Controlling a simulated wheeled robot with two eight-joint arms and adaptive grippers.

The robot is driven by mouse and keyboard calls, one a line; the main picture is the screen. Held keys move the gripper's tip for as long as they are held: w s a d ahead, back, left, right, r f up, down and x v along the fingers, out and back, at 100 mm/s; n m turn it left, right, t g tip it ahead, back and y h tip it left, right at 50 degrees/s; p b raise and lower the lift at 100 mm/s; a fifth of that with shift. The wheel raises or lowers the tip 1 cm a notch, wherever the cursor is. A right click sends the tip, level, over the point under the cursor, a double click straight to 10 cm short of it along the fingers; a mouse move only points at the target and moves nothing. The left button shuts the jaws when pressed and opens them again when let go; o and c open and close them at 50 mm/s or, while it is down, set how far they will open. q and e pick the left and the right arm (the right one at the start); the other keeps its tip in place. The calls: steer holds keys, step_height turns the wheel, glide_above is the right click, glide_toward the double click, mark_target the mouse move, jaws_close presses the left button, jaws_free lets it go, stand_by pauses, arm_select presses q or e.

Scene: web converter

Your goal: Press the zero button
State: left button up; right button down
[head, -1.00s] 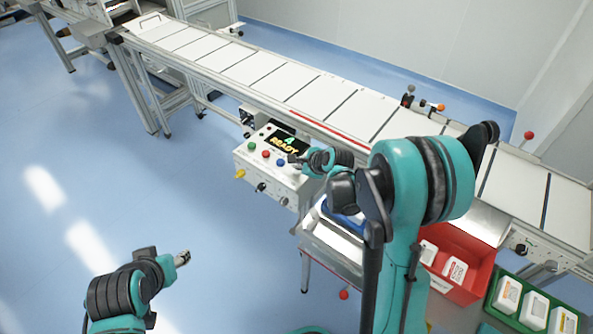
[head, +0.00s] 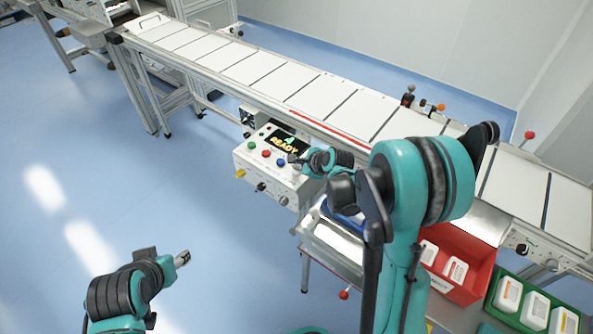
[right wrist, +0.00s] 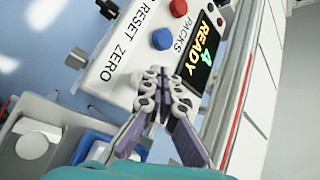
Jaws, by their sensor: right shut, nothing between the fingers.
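The control box (head: 255,178) has a green button (head: 251,145), a red button (head: 266,153) and a blue button (head: 281,162) on its sloped top. In the right wrist view, the label ZERO lies beside the blue button (right wrist: 162,39) and RESET beside the red button (right wrist: 178,8). My right gripper (head: 295,159) is shut and empty, with its tips over the panel just beside the blue button. In the right wrist view, the tips (right wrist: 160,72) show apart from the blue button, below it in the picture. My left gripper (head: 183,258) hangs over the floor; its jaw state is unclear.
The display (right wrist: 203,47) reads 4 and READY. A conveyor (head: 330,95) runs behind the box. A red bin (head: 480,262) and a green tray (head: 500,318) with white packs stand at the right. The floor (head: 110,180) at left is clear.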

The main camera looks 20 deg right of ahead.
mark_target(298, 171)
steer(key=shift+f, duration=0.3)
steer(key=shift+f+b, duration=0.65)
steer(key=shift+b, duration=0.1)
stand_by(0.5)
steer(key=shift+r, duration=0.1)
steer(key=shift+r+p, duration=0.75)
steer(key=shift+r, duration=0.25)
step_height(298, 171, up, 5)
steer(key=p, duration=0.3)
steer(key=shift+p, duration=0.4)
stand_by(0.5)
